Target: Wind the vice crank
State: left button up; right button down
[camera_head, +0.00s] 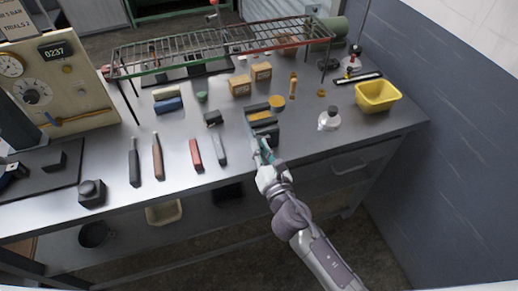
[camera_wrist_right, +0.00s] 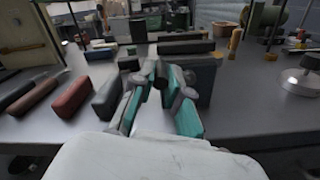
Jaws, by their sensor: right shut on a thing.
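The vice (camera_head: 264,123), dark with a yellowish strip between its jaws, stands near the front edge of the grey workbench. It also shows in the right wrist view as dark blocks (camera_wrist_right: 200,74) just beyond the fingers. My right gripper (camera_head: 262,150) reaches it from the front. In the right wrist view its teal-padded fingers (camera_wrist_right: 160,85) come together at the front of the vice, shut on the crank. The crank is small and mostly hidden by the fingertips, so its angle cannot be told. My left gripper is not in view.
Grey (camera_head: 218,148) and red (camera_head: 196,154) bars lie left of the vice. A round white-and-metal item (camera_head: 328,119) and a yellow bin (camera_head: 377,96) stand right. A wire rack (camera_head: 215,42) spans the back. A gauge panel (camera_head: 60,80) stands left.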

jog(key=m, duration=0.2)
jog(key=r+m, duration=0.1)
jog(key=shift+w+d+r+m, duration=0.1)
jog(key=shift+w+d+m, duration=0.05)
jog(key=shift+d+m, duration=0.25)
jog(key=d+m, duration=0.1)
jog(key=m, duration=0.3)
jog(key=w+d+m+p, duration=0.1)
jog(key=d+m, duration=0.1)
jog(key=m, duration=0.3)
jog(key=d+m, duration=0.1)
jog(key=m, duration=0.3)
jog(key=shift+w+d+r+m, duration=0.2)
jog(key=shift+d+m, duration=0.05)
jog(key=shift+m, duration=0.05)
jog(key=m, duration=0.2)
jog(key=shift+w+d+f+m+p, duration=0.15)
jog(key=shift+d+f+m+p, duration=0.15)
jog(key=shift+d+m+p, duration=0.1)
jog(key=m, duration=0.1)
jog(key=f+m, duration=0.1)
jog(key=m, duration=0.1)
jog(key=shift+w+d, duration=0.1)
jog(key=shift+d, duration=0.25)
jog(key=shift+d+f+m, duration=0.1)
jog(key=shift+f+m, duration=0.1)
jog(key=shift+m, duration=0.45)
jog(key=shift+d+f+m, duration=0.1)
jog(key=shift+f+m, duration=0.1)
jog(key=shift+m, duration=0.45)
